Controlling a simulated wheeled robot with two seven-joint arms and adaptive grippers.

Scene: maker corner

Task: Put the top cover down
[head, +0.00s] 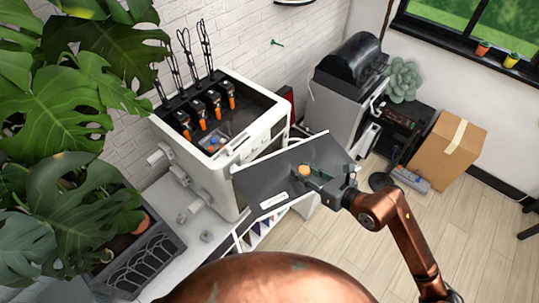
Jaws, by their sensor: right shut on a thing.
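The top cover (262,178) is a flat dark panel with a pale rim and a small white label. It is held tilted in front of the printer's right side and hides part of it. My right gripper (312,176) is shut on the top cover, near an orange round part on its face. The white printer (215,180) stands on a bench with its top open. Several orange and black tool heads with cable loops line the left inside of it. Whether the cover touches the printer, I cannot tell. My left gripper is not in view.
A large leafy plant (75,70) fills the left side, above a dark crate (140,262). A grey and black machine (340,95) stands at the back, near a succulent (403,80). A cardboard box (447,150) is at the right. The wooden floor (460,240) at lower right is clear.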

